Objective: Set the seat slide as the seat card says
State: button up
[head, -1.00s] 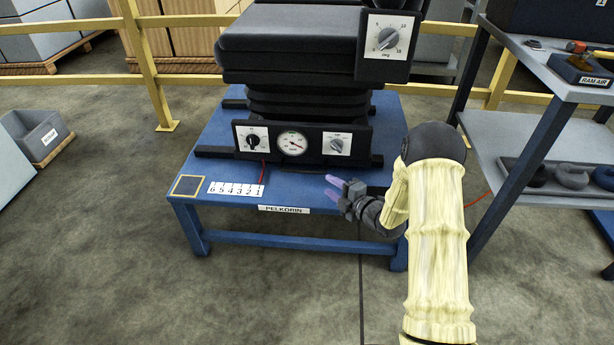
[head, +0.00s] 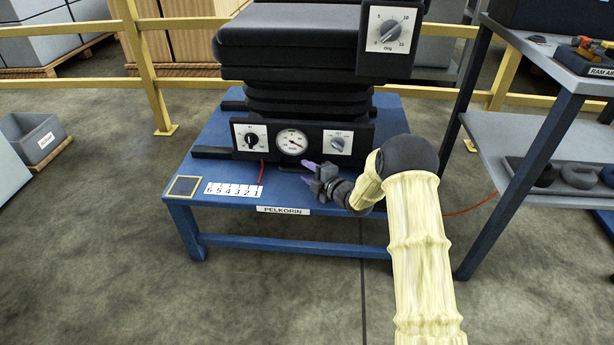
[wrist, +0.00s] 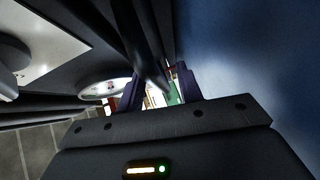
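The black seat (head: 290,55) stands on a blue table (head: 225,150) labelled PELKORIN. A number strip (head: 233,189), reading 6 5 4 3 2 1, lies on the table at the front left. A dark bar (head: 292,170) shows low under the seat's front panel. My gripper (head: 307,172) is at the table's front, beside this bar, its purple fingers apart. In the wrist view my gripper (wrist: 158,88) has a dark bar-like part (wrist: 148,50) between or just beyond its fingers; I cannot tell if they touch it. I can make out no seat card.
The seat front has a left knob (head: 251,139), a round gauge (head: 292,142) and a right knob (head: 338,143). A larger dial (head: 390,31) is above right. A grey shelf trolley (head: 480,140) stands close on the right. A yellow-framed square (head: 184,186) lies on the table's left corner.

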jog(key=shift+w+a, duration=0.3)
grip_shut()
jog(key=shift+w, duration=0.1)
